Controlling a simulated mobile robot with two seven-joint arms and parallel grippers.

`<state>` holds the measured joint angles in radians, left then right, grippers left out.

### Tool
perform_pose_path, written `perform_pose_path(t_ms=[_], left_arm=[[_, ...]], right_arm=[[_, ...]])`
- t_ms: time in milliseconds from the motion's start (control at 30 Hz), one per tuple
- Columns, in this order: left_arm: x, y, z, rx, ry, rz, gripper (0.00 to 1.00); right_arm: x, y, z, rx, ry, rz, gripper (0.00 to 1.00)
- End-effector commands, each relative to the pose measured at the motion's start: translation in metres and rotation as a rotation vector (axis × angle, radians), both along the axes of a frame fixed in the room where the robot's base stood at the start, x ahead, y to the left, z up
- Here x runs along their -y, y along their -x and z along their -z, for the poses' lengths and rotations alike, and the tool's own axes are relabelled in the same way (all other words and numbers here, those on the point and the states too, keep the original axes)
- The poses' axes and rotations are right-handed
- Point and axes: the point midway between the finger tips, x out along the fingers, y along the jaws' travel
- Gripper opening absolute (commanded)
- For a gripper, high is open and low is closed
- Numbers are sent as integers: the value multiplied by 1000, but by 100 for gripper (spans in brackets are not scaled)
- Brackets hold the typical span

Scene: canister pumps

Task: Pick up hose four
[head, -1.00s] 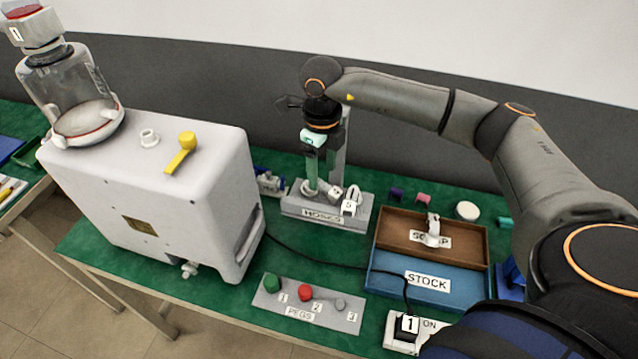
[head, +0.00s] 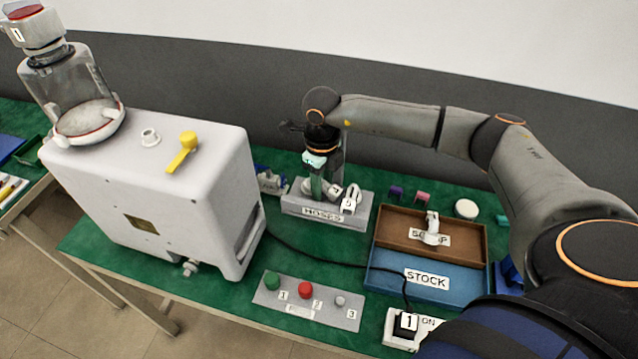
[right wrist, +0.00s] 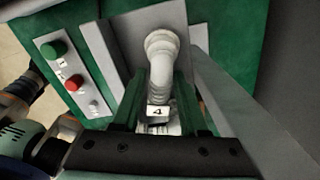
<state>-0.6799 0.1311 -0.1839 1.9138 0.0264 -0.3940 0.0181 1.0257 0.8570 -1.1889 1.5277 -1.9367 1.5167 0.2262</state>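Hose four (right wrist: 160,65) is a pale, ribbed, bent tube with a round collar at its end, and the label 4 (right wrist: 157,112) shows beside its lower part in the right wrist view. My right gripper (right wrist: 162,85) points down with its green fingers on either side of the hose. The fingers look open, with the hose between them; contact cannot be made out. In the head view my right gripper (head: 320,190) is low over the left part of the grey hose rack (head: 325,212) and hides part of what stands there. My left gripper is not in view.
Another pale hose (head: 352,192) stands close right of my gripper. A white machine (head: 150,190) is at left. The pegs plate (head: 325,312), blue stock tray (head: 450,290) and brown scrap tray (head: 395,225) lie nearer. A black cable crosses the green mat.

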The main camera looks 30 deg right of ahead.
Motion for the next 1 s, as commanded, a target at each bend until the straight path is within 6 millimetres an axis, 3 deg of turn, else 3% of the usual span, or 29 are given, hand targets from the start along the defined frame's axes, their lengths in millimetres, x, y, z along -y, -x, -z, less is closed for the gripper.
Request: perform_pose_path(t_ms=[33, 367, 833, 1000], left_arm=[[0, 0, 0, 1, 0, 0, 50], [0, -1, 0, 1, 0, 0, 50], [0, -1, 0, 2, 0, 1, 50], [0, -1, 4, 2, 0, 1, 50]], right_arm=[[0, 0, 0, 0, 0, 0, 36], [0, 0, -1, 1, 0, 0, 0], [0, -1, -2, 2, 0, 1, 0], [0, -2, -11, 5, -1, 1, 0]])
